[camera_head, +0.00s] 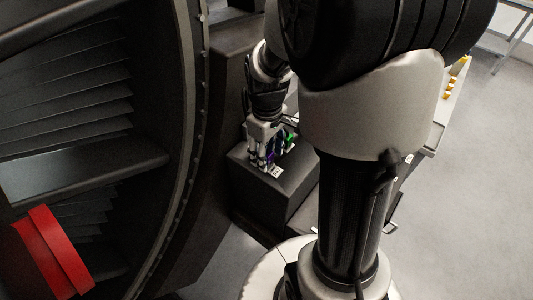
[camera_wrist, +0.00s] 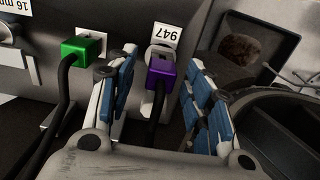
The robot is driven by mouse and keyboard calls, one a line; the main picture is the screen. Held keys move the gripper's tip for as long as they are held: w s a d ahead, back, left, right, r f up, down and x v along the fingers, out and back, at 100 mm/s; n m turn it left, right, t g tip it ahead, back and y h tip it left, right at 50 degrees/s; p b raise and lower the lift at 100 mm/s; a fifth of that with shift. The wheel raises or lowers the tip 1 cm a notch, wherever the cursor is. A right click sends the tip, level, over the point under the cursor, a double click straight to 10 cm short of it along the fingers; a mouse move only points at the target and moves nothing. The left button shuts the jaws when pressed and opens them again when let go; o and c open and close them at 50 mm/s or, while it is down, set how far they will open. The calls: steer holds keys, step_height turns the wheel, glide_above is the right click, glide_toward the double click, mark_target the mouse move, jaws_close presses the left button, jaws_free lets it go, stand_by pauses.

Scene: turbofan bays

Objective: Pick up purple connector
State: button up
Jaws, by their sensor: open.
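My gripper (camera_wrist: 158,72) is open, with one blue-padded finger to the left of the connector and one to the right. Both fingers look apart from it. In the head view my gripper (camera_head: 262,158) is above a dark box (camera_head: 265,195), and the purple connector is small and partly hidden there.
A green connector (camera_wrist: 82,47) with a black cable is left of my gripper and shows in the head view (camera_head: 291,138). A dark square-rimmed opening (camera_wrist: 250,47) is at the right. A large dark fan casing (camera_head: 190,150) stands left of the arm. Grey floor (camera_head: 480,180) is clear at right.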

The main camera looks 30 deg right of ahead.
steer(key=shift+c, duration=0.4)
jaws_close()
steer(key=shift+r, duration=0.1)
